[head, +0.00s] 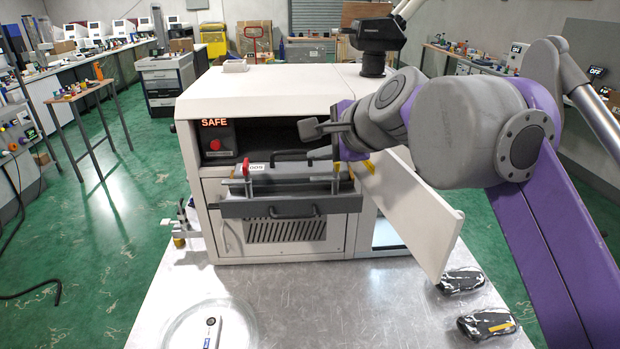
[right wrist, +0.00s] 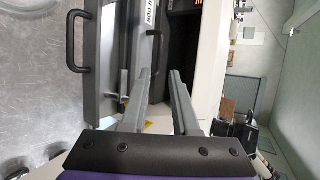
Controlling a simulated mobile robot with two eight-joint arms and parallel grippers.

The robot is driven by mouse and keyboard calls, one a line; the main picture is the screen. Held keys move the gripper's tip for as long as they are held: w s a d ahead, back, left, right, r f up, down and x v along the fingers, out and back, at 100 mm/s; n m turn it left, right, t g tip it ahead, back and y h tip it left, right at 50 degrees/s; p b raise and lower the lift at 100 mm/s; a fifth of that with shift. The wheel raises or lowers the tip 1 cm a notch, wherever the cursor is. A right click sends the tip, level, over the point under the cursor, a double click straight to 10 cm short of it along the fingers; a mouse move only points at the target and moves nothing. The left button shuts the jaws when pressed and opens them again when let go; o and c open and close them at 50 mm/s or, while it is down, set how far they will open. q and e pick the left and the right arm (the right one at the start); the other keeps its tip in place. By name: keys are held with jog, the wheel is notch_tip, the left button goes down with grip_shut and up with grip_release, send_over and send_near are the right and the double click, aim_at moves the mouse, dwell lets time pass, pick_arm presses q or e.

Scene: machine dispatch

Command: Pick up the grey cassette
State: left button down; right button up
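The grey cassette (head: 290,186) sits at the front of the white machine, above a grey drawer-like ledge with a black handle (head: 293,213). It carries a white label and a dark handle (head: 305,155). In the right wrist view the handle (right wrist: 156,48) lies close ahead of the fingertips. My right gripper (head: 318,130) is at the right of the machine's opening, just above the cassette's right end. In the right wrist view its two fingers (right wrist: 160,72) are apart, with nothing clearly held between them. My left gripper is not in view.
The white machine (head: 270,90) shows a lit SAFE sign (head: 215,122) above a red button. Its white door (head: 410,215) stands open to the right, below my right arm. Two wrapped black items (head: 486,323) and a glass dish (head: 170,335) are on the metal table.

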aim_at(291, 152)
jog(key=shift+x, duration=5.35)
jog(key=shift+s, duration=0.2)
grip_shut()
